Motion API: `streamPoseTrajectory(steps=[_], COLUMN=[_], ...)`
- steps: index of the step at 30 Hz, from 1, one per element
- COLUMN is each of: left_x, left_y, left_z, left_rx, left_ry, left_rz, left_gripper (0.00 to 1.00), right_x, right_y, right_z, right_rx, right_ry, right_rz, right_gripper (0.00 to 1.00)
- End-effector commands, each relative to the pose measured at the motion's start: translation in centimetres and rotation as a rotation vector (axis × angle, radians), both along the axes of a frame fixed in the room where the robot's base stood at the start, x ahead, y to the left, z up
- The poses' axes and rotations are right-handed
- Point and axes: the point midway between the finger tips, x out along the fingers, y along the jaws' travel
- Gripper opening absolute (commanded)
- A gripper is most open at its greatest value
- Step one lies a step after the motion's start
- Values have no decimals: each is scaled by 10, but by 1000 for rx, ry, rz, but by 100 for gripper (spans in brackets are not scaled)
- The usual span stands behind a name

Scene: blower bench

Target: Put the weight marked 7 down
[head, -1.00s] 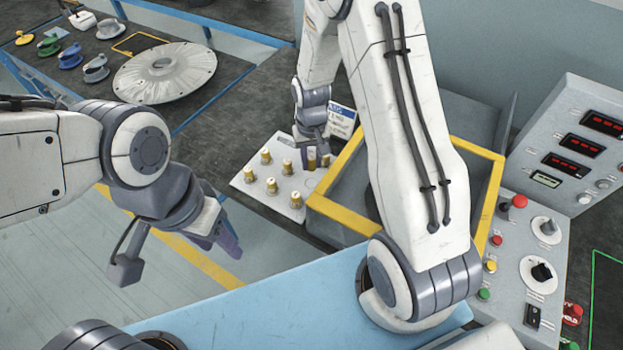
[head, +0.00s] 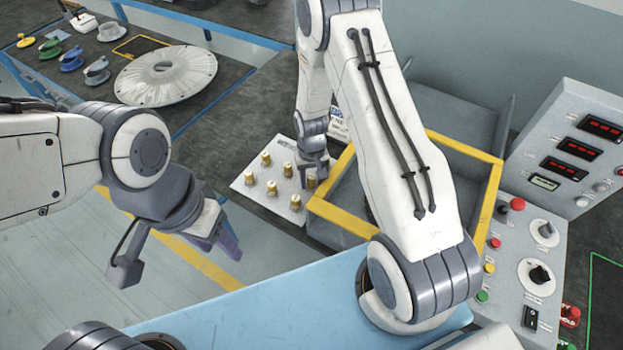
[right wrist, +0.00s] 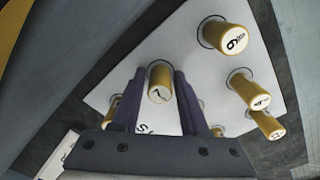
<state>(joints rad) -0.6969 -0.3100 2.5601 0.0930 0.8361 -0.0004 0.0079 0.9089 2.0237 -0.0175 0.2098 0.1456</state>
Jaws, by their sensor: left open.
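The brass weight marked with what looks like a 7 (right wrist: 160,84) is between the two purple fingers of my right gripper (right wrist: 160,74) in the right wrist view. The fingers appear to touch its sides. In the head view my right gripper (head: 313,168) is low over the right side of the white weight plate (head: 243,181). A ring shows around the weight's far end; whether it is fully seated is unclear. My left gripper (head: 228,240) is open and empty, away from the plate at the lower left.
Other brass weights stand on the plate, one marked 6 (right wrist: 230,38). A yellow-rimmed bin (head: 340,215) is directly right of the plate. A control panel (head: 530,260) stands further right. A metal disc (head: 165,75) lies on the far left bench.

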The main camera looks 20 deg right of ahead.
Motion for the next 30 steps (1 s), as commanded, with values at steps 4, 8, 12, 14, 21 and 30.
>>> streamPoseTrajectory(steps=[4,8,12,14,21,30], left_x=[0,0,0,0,0,0], left_y=[0,0,0,0,0,0], left_z=[0,0,3,5,30,78], left_rx=[0,0,0,0,0,0], left_ry=[0,0,0,0,0,0], left_rz=[0,0,0,0,1,3], left_gripper=[50,50,50,50,50,50], right_x=[0,0,0,0,0,1], right_y=[0,0,0,0,0,0], right_z=[0,0,3,7,37,97], right_rx=[0,0,0,0,0,0], right_ry=[0,0,0,0,-1,-2], right_rz=[0,0,0,0,0,0], right_gripper=[60,60,60,60,60,60])
